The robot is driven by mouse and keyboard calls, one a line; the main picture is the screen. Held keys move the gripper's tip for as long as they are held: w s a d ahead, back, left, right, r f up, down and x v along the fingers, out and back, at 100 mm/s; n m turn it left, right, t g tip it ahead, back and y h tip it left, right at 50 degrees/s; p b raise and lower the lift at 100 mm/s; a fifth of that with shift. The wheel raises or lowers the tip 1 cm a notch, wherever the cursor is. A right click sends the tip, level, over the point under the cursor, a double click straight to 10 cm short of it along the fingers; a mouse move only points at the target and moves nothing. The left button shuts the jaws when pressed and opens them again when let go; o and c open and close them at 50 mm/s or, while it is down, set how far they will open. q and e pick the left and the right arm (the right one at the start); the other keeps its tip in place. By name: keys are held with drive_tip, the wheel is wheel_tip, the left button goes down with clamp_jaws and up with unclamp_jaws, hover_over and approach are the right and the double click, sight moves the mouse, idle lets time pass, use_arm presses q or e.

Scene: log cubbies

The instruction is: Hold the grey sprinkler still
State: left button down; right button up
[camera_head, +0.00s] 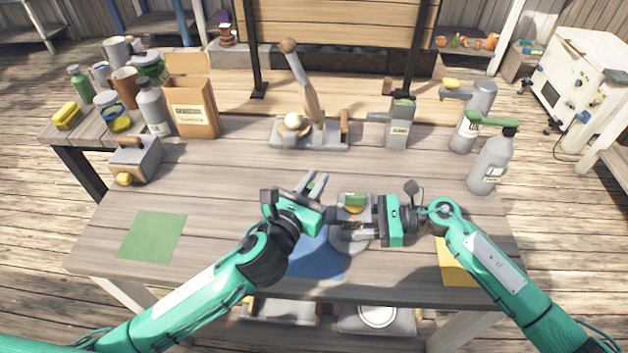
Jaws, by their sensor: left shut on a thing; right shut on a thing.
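The grey sprinkler (351,242) stands near the front middle of the table, at the right edge of a blue mat (318,262). Its top shows green and orange patches, and much of it is hidden by my grippers. My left gripper (328,212) comes in from the left and is shut on the sprinkler's left side. My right gripper (364,220) comes in from the right, level with it, and is shut on the sprinkler's right side. The exact contact points are too small to tell.
A green mat (152,236) lies left and a yellow mat (457,262) right. A grey bottle with a green top (492,165) stands at the right. A cardboard box (193,108) and several cans stand back left. A grey stand (310,132) sits at the back middle.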

use_arm(q)
drive_tip(key=shift+f, duration=1.05)
idle(2.5)
drive_tip(key=c, duration=1.3)
unclamp_jaws()
drive_tip(key=shift+v, duration=3.05)
